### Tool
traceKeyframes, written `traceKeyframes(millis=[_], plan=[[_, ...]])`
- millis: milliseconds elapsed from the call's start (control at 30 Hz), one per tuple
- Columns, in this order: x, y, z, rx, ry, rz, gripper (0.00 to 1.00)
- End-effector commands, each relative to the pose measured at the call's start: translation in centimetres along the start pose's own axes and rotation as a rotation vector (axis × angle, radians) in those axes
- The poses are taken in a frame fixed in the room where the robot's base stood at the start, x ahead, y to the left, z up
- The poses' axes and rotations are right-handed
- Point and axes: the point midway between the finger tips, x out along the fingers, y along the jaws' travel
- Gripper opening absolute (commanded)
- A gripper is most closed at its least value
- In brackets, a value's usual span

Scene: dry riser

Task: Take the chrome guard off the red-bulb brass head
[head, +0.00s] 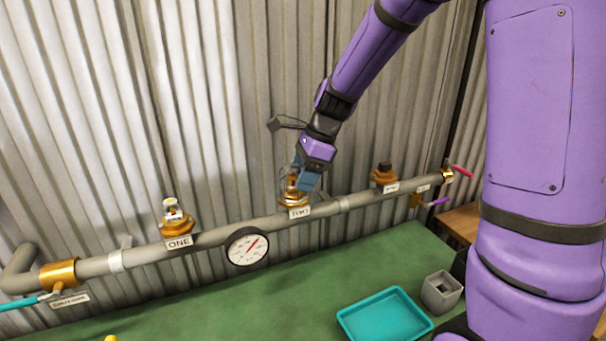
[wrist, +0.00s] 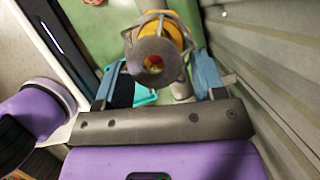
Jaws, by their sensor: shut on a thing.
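The brass head (head: 293,200) stands on the grey pipe in the middle, above a label that I cannot read clearly. My gripper (head: 304,180) comes down on it from above right, its blue fingers at the head. In the wrist view the chrome guard (wrist: 137,41) is a wire cage around the head, with a red bulb (wrist: 153,63) inside it. My gripper (wrist: 160,65) is shut on the guard, one blue finger on each side. The guard still surrounds the head. The exact finger contact is partly hidden.
Head ONE (head: 172,214) stands left on the pipe (head: 210,238), and a dark-topped head (head: 384,174) stands right. A gauge (head: 247,246) hangs below the pipe. A teal tray (head: 385,318) and a grey square holder (head: 441,291) are on the green surface. Corrugated wall rises close behind.

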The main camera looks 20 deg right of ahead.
Motion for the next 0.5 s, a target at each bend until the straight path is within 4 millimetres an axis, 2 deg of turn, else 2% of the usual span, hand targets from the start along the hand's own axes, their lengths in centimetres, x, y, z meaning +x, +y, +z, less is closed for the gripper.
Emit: traceKeyframes(millis=[500], plan=[[-1.1,-0.1,0.4,0.000,-0.001,-0.003,0.40]])
